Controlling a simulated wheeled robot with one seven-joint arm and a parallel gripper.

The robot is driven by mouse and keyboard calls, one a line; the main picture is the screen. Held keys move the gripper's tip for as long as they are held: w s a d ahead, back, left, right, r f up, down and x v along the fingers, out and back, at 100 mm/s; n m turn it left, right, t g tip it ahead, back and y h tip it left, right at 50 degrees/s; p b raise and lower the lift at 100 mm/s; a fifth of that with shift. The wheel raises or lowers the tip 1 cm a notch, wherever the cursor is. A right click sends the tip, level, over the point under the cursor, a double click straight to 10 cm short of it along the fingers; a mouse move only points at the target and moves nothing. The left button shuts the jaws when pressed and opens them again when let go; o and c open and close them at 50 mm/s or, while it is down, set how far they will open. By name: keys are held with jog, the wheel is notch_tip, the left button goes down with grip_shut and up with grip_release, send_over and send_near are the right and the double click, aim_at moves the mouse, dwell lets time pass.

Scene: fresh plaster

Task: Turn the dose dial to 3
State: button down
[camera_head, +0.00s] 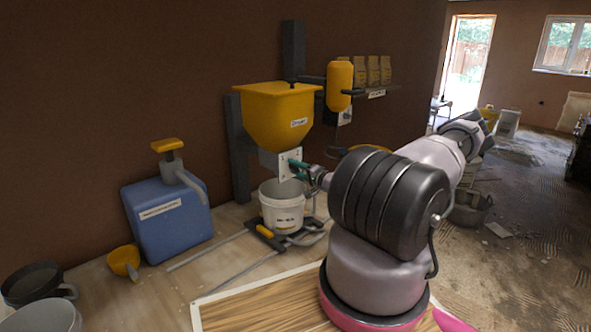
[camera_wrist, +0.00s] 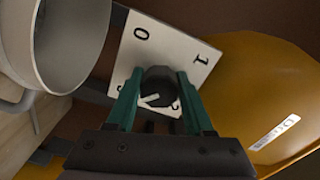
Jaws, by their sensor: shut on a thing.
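The dose dial is a dark round knob (camera_wrist: 160,86) on a white square plate (camera_wrist: 175,45). The plate shows a 0 and a 1, and another digit partly hidden beside the right finger. No 3 can be read. The knob's white pointer mark slants to the lower left in the wrist view. My gripper (camera_wrist: 160,77) is shut on the knob, a green finger on each side. In the head view the plate (camera_head: 284,166) sits under the yellow hopper (camera_head: 277,115), with my gripper (camera_head: 298,168) at its face; the knob is hidden there.
A white bucket (camera_head: 281,214) stands below the hopper. A blue container (camera_head: 168,222), a yellow scoop (camera_head: 124,261) and dark and grey buckets are to the left on the bench. A yellow bottle (camera_head: 340,85) and a shelf with bags (camera_head: 372,72) are at upper right.

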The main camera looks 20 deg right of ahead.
jog(key=shift+f, duration=0.1)
jog(key=shift+c, duration=1.4)
grip_release()
jog(key=shift+s+d, duration=0.1)
jog(key=v, duration=1)
jog(key=shift+s, duration=0.3)
jog(key=shift+d, duration=0.1)
